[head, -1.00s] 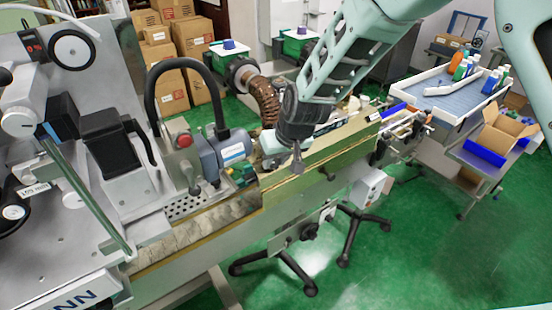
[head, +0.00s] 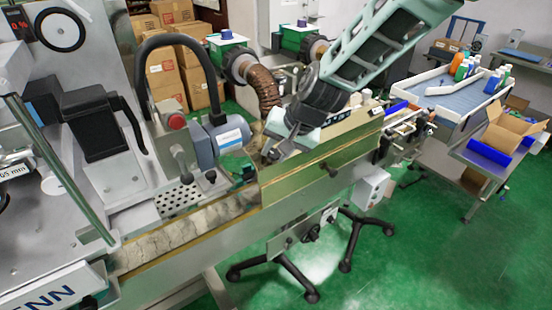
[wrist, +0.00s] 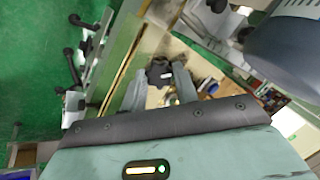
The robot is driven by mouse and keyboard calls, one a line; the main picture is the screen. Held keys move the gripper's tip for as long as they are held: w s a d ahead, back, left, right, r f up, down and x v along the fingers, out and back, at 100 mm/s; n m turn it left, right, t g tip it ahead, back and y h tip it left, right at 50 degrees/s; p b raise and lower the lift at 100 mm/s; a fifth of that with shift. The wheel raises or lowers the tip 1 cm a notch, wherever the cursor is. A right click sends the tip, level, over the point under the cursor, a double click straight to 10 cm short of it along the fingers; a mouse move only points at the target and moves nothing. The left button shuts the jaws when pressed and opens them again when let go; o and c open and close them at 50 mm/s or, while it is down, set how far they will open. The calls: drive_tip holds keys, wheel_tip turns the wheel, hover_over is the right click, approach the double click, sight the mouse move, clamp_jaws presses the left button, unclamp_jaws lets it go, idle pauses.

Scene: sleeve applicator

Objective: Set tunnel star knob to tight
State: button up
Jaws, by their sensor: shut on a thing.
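The tunnel star knob (wrist: 160,71) is a small dark lobed knob in the wrist view, between the tips of my fingers. My gripper (wrist: 161,84) is shut on it, with one grey finger on each side. The knob's marking and exact turn are too small to read. In the head view my gripper (head: 273,153) reaches down to the left end of the brass-coloured tunnel (head: 318,160) over the conveyor. The knob cannot be made out in that view, where the fingers and wrist cover it.
A blue-grey motor (head: 222,142) and a brown corrugated hose (head: 264,88) stand close to the gripper. A black curved handle (head: 142,75) rises at the left. The conveyor (head: 190,225) runs below. Green floor (head: 400,260) is open at the front right.

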drive_tip(key=m+b, duration=0.1)
drive_tip(key=m+y+b, duration=0.1)
drive_tip(key=m+b, duration=0.3)
drive_tip(key=shift+d+f+t, duration=0.15)
drive_tip(key=shift+f+t, duration=0.15)
drive_tip(key=shift+r+m+t+y+b, duration=0.1)
drive_tip(key=shift+m+t+y+b, duration=0.3)
drive_tip(key=shift+m+b, duration=1.15)
drive_tip(key=shift+m, duration=0.35)
drive_tip(key=o, duration=1)
drive_tip(key=shift+s+r, duration=0.1)
drive_tip(key=shift+c, duration=0.2)
drive_tip(key=v, duration=1.7)
drive_tip(key=shift+d+r+b, duration=0.15)
drive_tip(key=shift+d+b, duration=0.1)
drive_tip(key=shift+b, duration=0.15)
